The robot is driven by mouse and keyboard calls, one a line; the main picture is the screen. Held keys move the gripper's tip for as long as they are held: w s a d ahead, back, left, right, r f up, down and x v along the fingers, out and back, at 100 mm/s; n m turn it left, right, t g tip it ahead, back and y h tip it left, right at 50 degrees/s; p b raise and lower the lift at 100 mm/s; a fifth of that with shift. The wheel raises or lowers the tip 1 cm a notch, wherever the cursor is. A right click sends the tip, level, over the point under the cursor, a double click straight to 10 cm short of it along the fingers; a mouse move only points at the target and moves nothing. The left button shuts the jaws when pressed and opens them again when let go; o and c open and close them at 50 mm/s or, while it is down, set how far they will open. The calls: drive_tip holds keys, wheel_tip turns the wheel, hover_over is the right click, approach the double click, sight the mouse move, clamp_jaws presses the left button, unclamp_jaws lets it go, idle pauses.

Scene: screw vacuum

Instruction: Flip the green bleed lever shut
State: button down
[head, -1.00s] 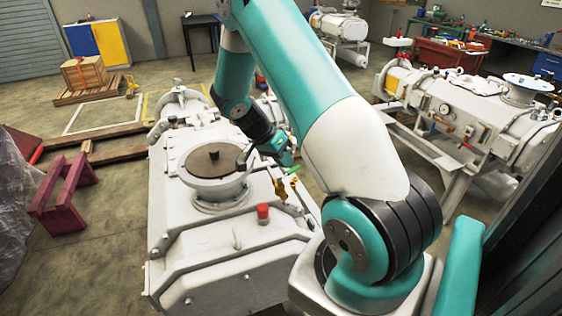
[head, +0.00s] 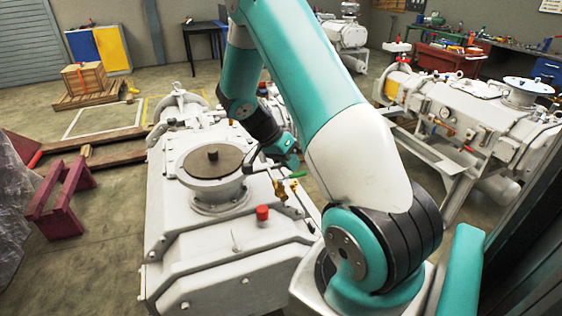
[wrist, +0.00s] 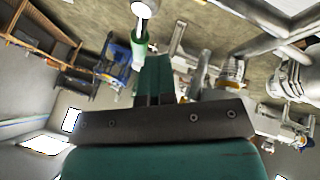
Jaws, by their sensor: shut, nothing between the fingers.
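The green bleed lever (head: 296,175) sits on a brass valve (head: 281,189) at the right side of the near pale machine. In the head view it slants slightly up to the right. My gripper (head: 291,161) is shut and empty, just above the lever; I cannot tell whether they touch. In the wrist view my gripper (wrist: 154,72) points away from the camera, and a green piece, apparently the lever (wrist: 140,52), shows beside its tip. The wrist housing hides the lower part of that view.
A round flanged port (head: 213,162) with a dark top stands left of the valve. A red cap (head: 262,212) is in front of it. A second pale machine (head: 470,110) stands at the right. Red trestles (head: 62,198) stand on the floor at the left.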

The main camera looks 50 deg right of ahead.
idle(0.3)
drive_tip(key=v, duration=1.7)
drive_tip(key=shift+r, duration=0.2)
drive_tip(key=s+a+r+n+t+y, duration=0.1)
drive_tip(key=s+a+n+t, duration=0.15)
drive_tip(key=a+n, duration=0.6)
drive_tip(key=s+a+r+n+t+y, duration=0.2)
drive_tip(key=a+n+t, duration=0.1)
drive_tip(key=a+n, duration=0.55)
drive_tip(key=s+a+r+n+y, duration=0.1)
drive_tip(key=s+a+n+y, duration=0.4)
drive_tip(key=s+a+n, duration=0.4)
drive_tip(key=s+a, duration=0.6)
drive_tip(key=a, duration=0.1)
drive_tip(key=shift+s, duration=0.3)
